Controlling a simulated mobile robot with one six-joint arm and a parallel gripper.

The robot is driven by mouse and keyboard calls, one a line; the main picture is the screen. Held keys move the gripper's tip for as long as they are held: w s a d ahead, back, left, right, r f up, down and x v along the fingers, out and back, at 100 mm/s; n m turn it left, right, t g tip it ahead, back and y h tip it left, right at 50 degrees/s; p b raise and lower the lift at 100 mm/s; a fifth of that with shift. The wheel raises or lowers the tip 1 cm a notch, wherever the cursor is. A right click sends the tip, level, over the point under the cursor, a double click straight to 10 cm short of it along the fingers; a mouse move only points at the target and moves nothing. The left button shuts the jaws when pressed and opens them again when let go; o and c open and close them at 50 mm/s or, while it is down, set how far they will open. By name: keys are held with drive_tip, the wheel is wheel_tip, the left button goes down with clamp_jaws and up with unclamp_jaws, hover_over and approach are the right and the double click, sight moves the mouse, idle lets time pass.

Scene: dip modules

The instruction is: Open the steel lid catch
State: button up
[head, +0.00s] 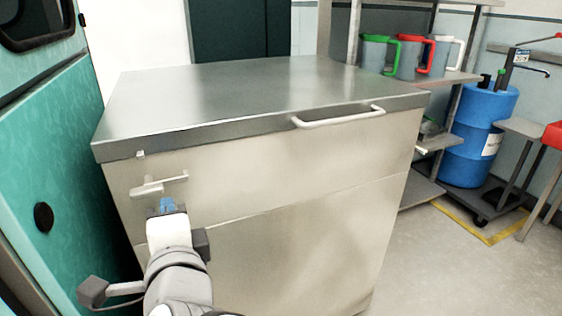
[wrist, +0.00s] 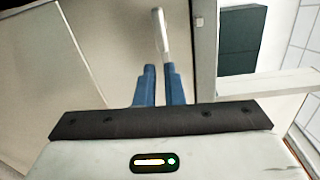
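The steel lid catch (head: 150,189) is on the upper left of the cabinet's front, below the lid (head: 260,90). Its lever bar runs sideways to the right. In the head view my gripper (head: 167,203) has its blue fingertips just below and in front of the catch. In the wrist view a pale metal bar of the catch (wrist: 159,33) reaches to the fingertips of my gripper (wrist: 159,68). The two fingers stand apart with a narrow gap, and the bar's near end lies at this gap. Whether they touch it cannot be told. The lid is down on the cabinet.
A lid handle (head: 340,119) juts from the lid's front edge. A teal cabinet (head: 50,160) stands close on the left. Shelves with jugs (head: 410,57) and a blue drum (head: 480,130) stand at the right. The floor (head: 440,260) at the front right is clear.

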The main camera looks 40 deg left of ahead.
sight(160, 185)
drive_tip(key=m+p, duration=0.1)
drive_tip(key=m, duration=0.1)
drive_tip(key=m+p, duration=0.2)
drive_tip(key=shift+d+r+g, duration=0.2)
drive_tip(key=shift+g, duration=0.2)
clamp_jaws()
drive_tip(key=w+a+f+m+h+p, duration=0.1)
drive_tip(key=m+p, duration=0.2)
drive_tip(key=m, duration=0.1)
drive_tip(key=w+a+f+m+h+p, duration=0.1)
drive_tip(key=w+a+f+m+p, duration=0.1)
drive_tip(key=m+p, duration=0.1)
drive_tip(key=w+a+f+m+p, duration=0.2)
drive_tip(key=m+p, duration=0.1)
drive_tip(key=m, duration=0.3)
drive_tip(key=shift+w+a+g+h, duration=0.15)
drive_tip(key=shift+w+g+h, duration=0.05)
drive_tip(key=shift+g+h, duration=0.2)
wheel_tip(160, 185, up, 3)
drive_tip(key=shift+s+r+p, duration=0.1)
drive_tip(key=shift+r+p, duration=0.1)
drive_tip(key=shift+p, duration=0.55)
